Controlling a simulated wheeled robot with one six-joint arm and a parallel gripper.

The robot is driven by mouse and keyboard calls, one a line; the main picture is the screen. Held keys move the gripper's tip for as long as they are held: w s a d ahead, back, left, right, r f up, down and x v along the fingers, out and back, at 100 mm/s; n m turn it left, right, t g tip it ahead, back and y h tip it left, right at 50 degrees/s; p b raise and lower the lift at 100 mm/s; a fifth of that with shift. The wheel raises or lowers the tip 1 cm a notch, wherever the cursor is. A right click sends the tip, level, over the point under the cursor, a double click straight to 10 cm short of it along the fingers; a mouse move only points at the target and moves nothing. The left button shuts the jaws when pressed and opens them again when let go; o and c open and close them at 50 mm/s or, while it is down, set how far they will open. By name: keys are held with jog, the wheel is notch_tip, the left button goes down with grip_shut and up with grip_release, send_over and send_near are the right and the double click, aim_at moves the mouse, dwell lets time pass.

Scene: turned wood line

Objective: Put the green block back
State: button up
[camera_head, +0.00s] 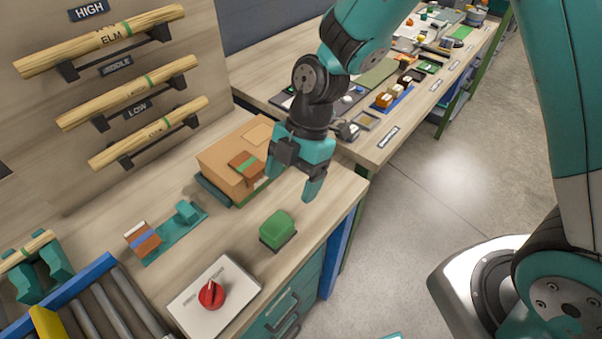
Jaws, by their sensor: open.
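The green block (278,230) sits upright on the wooden bench near its front edge, to the right of the panel with the red knob. My gripper (292,185) is open and points down above and beyond the green block, in front of the cardboard box. Nothing shows between its teal fingers. A gap is visible between the gripper and the green block.
The red knob (211,294) stands in front. Labelled wooden rods hang on the wall rack.

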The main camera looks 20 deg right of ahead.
jog(key=s+d+r+m+t, duration=0.1)
jog(key=s+d+r+m, duration=0.2)
jog(key=s+r+m, duration=0.3)
jog(key=s+d+r+m+t, duration=0.1)
jog(key=s+d+r+m, duration=0.2)
jog(key=s+r+m, duration=0.4)
jog(key=shift+r+m+t, duration=0.3)
jog(key=shift+r+m, duration=1.8)
jog(key=shift+m, duration=0.3)
